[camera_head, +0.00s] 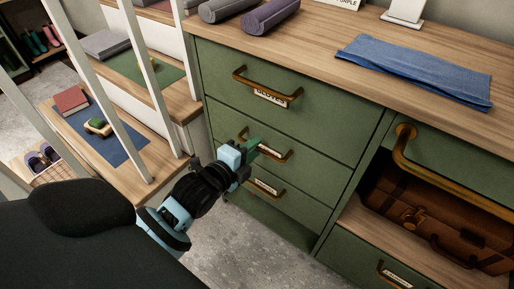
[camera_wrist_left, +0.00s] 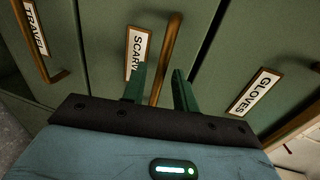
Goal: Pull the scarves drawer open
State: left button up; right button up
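The scarves drawer (camera_head: 238,139) is the middle one of three green drawers and looks shut. Its label, partly hidden, begins "SCARV" in the left wrist view (camera_wrist_left: 136,50). Its brass handle (camera_wrist_left: 168,55) runs between the fingers of my left gripper (camera_wrist_left: 158,88), which are apart on either side of it. In the head view my left gripper (camera_head: 252,150) is at that handle and covers the label. I cannot tell whether either finger touches the handle. My right gripper does not show.
The gloves drawer (camera_head: 275,116) is above and the travel drawer (camera_head: 290,205) below, both with brass handles. A blue folded cloth (camera_head: 415,70) and rolled mats (camera_head: 270,16) lie on the countertop. A brown suitcase (camera_head: 425,215) sits in the open shelf at right. Grey floor (camera_head: 235,245) lies clear in front.

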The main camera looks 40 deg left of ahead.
pick_arm(q)
jog(key=shift+x, duration=1)
jog(key=shift+s, duration=0.1)
grip_shut()
